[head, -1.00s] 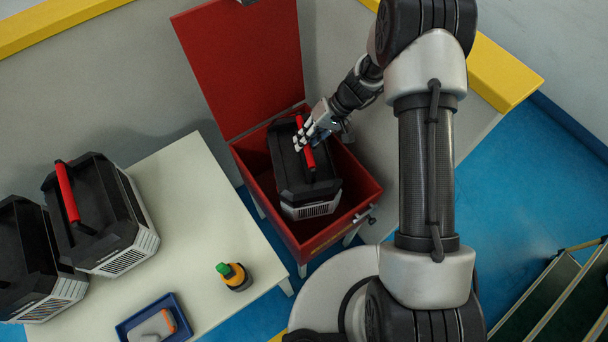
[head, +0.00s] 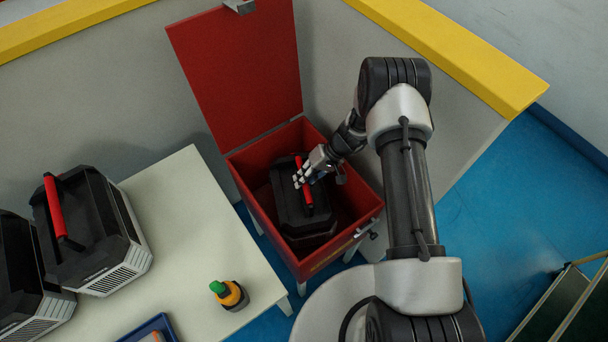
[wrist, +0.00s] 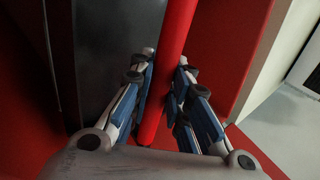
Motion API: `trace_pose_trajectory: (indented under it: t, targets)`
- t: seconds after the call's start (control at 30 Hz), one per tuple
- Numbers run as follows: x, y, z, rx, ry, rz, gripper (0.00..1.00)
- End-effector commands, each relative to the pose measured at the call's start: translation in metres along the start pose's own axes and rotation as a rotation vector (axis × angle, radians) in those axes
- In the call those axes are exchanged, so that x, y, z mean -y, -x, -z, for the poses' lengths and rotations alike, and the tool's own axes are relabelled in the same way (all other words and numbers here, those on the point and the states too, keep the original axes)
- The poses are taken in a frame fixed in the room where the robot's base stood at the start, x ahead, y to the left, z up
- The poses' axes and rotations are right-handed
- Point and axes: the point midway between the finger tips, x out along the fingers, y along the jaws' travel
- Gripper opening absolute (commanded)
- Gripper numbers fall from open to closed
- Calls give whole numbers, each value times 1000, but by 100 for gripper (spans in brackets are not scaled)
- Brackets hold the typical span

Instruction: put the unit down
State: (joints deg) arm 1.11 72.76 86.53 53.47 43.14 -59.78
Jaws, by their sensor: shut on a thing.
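The unit (head: 290,207) is a black case with a red bar handle (head: 303,183). In the head view it is down inside the open red box (head: 256,198), below the rim. Whether its underside touches the box floor is hidden. My gripper (head: 304,178) is shut on the red handle from above. In the wrist view the blue and grey fingers (wrist: 160,98) lie on both sides of the red handle (wrist: 173,50), with the dark case top (wrist: 100,50) at left and red box walls around.
The box lid (head: 238,70) stands open at the back, with a latch (head: 368,230) at the front right. A pale table (head: 190,230) at left holds two similar units (head: 95,235), a yellow-and-black bottle with green top (head: 229,293) and a blue tray (head: 152,328). Steps (head: 570,305) stand at lower right.

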Motion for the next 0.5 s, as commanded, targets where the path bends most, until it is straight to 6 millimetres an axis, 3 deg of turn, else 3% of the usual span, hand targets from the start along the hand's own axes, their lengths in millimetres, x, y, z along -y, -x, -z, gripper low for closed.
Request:
trace_pose_trajectory:
  t: [0.17, 0.5]
  targets:
    - [-2, -3, 3, -4, 2, 5, 0]
    - [-21, -32, 3, -4, 1, 5, 0]
